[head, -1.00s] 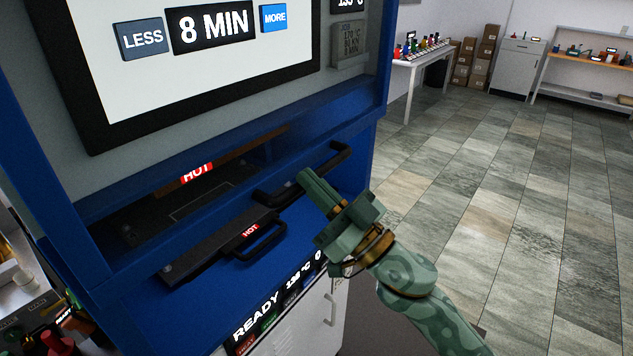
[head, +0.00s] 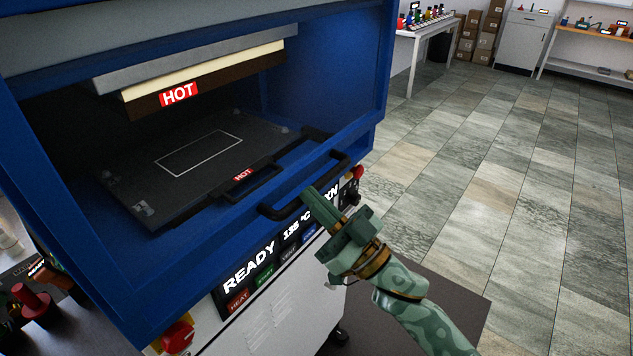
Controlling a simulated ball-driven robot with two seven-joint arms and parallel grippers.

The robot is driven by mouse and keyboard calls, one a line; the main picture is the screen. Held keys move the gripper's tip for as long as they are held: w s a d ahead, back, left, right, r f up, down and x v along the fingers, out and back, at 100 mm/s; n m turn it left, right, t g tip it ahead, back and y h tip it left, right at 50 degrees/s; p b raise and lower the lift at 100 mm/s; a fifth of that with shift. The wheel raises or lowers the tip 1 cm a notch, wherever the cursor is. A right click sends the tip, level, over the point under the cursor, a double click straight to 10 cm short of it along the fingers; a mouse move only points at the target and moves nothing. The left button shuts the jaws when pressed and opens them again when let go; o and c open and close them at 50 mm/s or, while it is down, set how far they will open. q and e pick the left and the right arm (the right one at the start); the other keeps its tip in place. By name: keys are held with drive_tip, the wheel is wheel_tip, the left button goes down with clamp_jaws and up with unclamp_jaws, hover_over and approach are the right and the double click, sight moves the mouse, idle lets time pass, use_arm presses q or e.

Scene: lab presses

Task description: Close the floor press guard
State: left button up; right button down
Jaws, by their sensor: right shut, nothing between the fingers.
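The floor press (head: 378,85) is a blue cabinet with a wide opening at the left and middle. A black bar handle (head: 278,212), which I take for the guard's, runs along the front below the opening. I cannot make out a guard panel clearly. My right gripper (head: 310,194) is shut with nothing in it; its fingertips overlap the handle's middle, and I cannot tell if they touch. Inside are the dark lower plate (head: 150,172) with its own black handle and HOT label, and the raised upper plate (head: 210,78). My left gripper is out of view.
A READY panel with buttons (head: 250,275) is on the press front, above a white cabinet base (head: 270,325). Red knobs (head: 178,338) stick out at the lower left. Open tiled floor (head: 490,170) lies right; a table (head: 432,40) with bottles stands behind.

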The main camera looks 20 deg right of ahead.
wheel_tip(320, 180, down, 8)
drive_tip(key=b, duration=0.3)
drive_tip(key=shift+f+b, duration=0.2)
drive_tip(key=shift+b, duration=0.15)
drive_tip(key=shift+w, duration=0.1)
